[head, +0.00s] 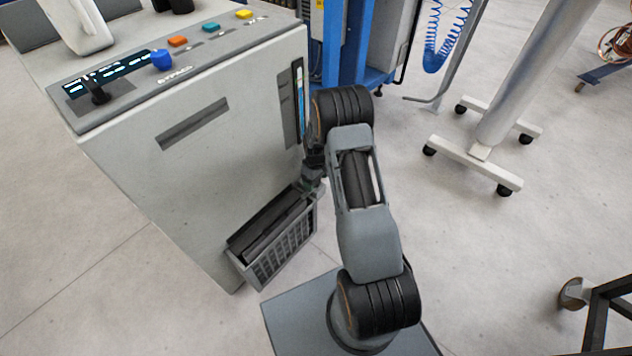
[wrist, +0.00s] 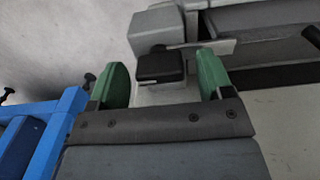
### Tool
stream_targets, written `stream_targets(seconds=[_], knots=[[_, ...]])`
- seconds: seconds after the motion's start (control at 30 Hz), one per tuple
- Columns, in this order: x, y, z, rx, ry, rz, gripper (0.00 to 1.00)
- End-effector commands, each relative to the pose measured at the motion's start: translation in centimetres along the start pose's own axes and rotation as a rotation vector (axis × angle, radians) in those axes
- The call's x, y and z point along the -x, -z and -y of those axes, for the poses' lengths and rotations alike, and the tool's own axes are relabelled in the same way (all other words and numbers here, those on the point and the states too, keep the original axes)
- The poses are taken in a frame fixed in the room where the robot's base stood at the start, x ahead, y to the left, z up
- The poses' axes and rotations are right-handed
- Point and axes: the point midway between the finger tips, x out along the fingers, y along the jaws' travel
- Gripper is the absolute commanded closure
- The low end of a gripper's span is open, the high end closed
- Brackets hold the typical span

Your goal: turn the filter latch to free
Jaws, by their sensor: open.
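In the wrist view, a black block-shaped knob (wrist: 160,67), apparently the filter latch's grip, sits between the tips of my gripper (wrist: 163,78). The two green fingers are open, one on each side, with visible gaps to the knob. A flat grey metal bar (wrist: 215,48) runs right from beside the knob, under a pale grey block (wrist: 155,22). In the head view, my gripper (head: 313,168) is at the upper right corner of the slatted filter unit (head: 285,250) low on the machine's side. The latch itself cannot be made out there, and my arm covers part of that area.
The grey machine (head: 190,190) stands left of my arm, with coloured buttons on top. A blue frame (head: 345,45) is behind; it may be the blue part in the wrist view (wrist: 40,145). A white wheeled stand (head: 480,150) is right. Open floor lies between.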

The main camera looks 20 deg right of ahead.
Motion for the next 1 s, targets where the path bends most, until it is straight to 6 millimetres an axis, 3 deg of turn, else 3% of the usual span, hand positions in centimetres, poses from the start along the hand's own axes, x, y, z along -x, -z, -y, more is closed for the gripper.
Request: stream_targets(seconds=[0.4,1.0], knots=[[-0.44,-0.01,0.02,0.000,0.000,0.000,0.29],[-0.42,0.00,0.02,0.000,0.000,0.000,0.86]])
